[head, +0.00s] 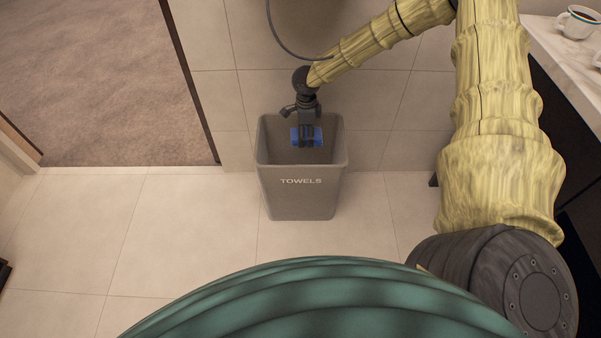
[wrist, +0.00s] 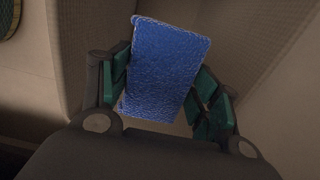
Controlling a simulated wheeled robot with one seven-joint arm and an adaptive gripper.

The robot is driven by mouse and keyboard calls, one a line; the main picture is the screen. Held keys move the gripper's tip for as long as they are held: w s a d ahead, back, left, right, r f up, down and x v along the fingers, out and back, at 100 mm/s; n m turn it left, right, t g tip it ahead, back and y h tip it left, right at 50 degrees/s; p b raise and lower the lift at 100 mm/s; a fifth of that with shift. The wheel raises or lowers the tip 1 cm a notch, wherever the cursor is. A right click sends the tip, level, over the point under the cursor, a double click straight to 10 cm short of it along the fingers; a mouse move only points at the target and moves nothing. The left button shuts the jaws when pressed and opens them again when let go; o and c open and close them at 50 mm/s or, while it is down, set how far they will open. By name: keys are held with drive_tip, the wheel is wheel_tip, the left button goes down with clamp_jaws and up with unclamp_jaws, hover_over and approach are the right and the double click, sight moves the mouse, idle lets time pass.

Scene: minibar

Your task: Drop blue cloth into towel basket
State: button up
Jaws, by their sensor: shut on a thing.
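A blue cloth (head: 315,132) is held in my gripper (head: 306,138) over the opening of the grey towel basket (head: 301,203), which has "TOWELS" on its front. In the head view the cloth and fingertips appear within the basket's rim, against its inner back wall. How deep they are is hard to tell. In the wrist view the cloth (wrist: 168,70) is a flat, slightly tilted blue rectangle between the two green-padded fingers of my gripper (wrist: 165,90). The gripper is shut on it. The basket stands upright, and its floor is hidden in the head view.
The basket stands on light floor tiles (head: 190,225) close to the tiled wall (head: 215,100). A carpeted area (head: 100,80) lies at left. A marble counter (head: 565,60) with a cup (head: 577,22) is at upper right. Tiles left of the basket are clear.

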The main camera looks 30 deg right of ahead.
drive_tip(key=o, duration=1)
drive_tip(key=shift+o, duration=0.2)
wheel_tip(320, 180, up, 12)
drive_tip(key=shift+f, duration=0.1)
idle(0.5)
